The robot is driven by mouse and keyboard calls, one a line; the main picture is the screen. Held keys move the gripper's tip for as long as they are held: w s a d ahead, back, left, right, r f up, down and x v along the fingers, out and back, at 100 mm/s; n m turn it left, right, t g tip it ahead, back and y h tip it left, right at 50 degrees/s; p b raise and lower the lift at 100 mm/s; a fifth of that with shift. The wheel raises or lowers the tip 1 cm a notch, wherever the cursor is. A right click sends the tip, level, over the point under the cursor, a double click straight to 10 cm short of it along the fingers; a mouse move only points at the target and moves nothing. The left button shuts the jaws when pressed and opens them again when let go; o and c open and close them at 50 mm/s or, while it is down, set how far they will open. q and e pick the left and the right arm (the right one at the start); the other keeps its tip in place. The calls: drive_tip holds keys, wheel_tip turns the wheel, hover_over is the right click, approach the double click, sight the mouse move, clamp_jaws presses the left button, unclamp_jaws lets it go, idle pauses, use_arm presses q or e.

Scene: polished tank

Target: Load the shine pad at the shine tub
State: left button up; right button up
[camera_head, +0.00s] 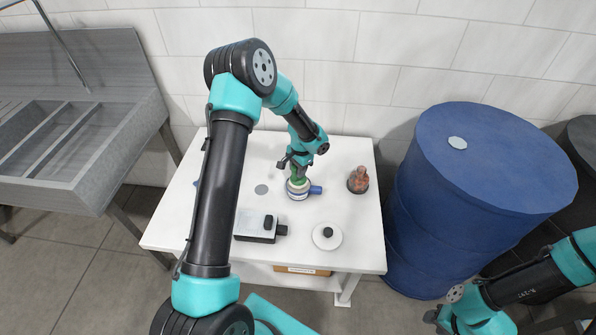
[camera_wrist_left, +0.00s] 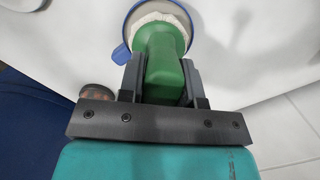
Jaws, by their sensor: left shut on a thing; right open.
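My left gripper (camera_head: 293,163) is shut on the green body of the shine pad (camera_wrist_left: 163,65), seen close in the left wrist view. The pad's lower end is down at the mouth of the shine tub (camera_head: 297,195), a round white tub with blue bands and a blue grip on its right. In the wrist view the tub's blue rim (camera_wrist_left: 128,28) rings the pad, with pale material around it. The pad's face is hidden, so I cannot tell how deep it sits. My right gripper (camera_head: 443,305) is open and empty, low at the right, away from the table.
On the white table (camera_head: 170,228) are a grey-and-black device (camera_head: 257,227), a white disc with a black knob (camera_head: 327,236), a grey disc (camera_head: 261,189) and a reddish-brown object (camera_head: 359,179). A blue drum (camera_head: 480,190) stands right; a steel sink (camera_head: 70,140) stands left.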

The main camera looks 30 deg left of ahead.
use_arm(q)
drive_tip(key=shift+r, duration=2.95)
drive_tip(key=w+d+f+n, duration=0.2)
drive_tip(key=w+d, duration=0.1)
drive_tip(key=d, duration=0.5)
drive_tip(key=w+d+f+n, duration=0.2)
drive_tip(key=w+d+f, duration=0.1)
drive_tip(key=d, duration=0.5)
drive_tip(key=shift+f+h, duration=0.3)
